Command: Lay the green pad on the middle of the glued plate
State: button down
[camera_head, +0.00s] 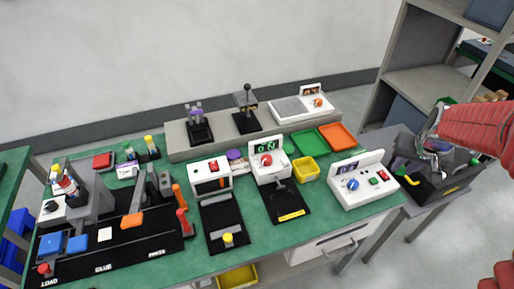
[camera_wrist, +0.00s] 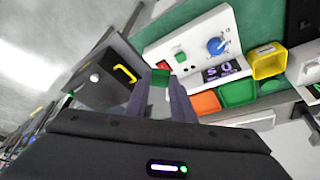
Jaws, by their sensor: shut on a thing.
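My gripper (camera_wrist: 161,95) is shut on the small green pad (camera_wrist: 160,77), held between the fingertips in the wrist view. In the head view my gripper (camera_head: 430,143) is at the far right, above the dark bin and well away from the left station. I cannot clearly make out the pad there. A small pale square plate (camera_head: 105,234) lies on the black station board (camera_head: 130,247) at the left, above the word GLUE. Any glue on it is too small to tell.
A white control box (camera_head: 357,180) with a blue knob stands at the bench's right end. A dark bin (camera_head: 432,187) is beyond it. Green and orange trays (camera_head: 337,137) lie at the back.

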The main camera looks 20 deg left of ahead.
aim_at(50, 242)
jog(key=u, duration=0.65)
jog(key=i, duration=0.1)
jog(key=z, duration=1.45)
jog(key=k, duration=2.4)
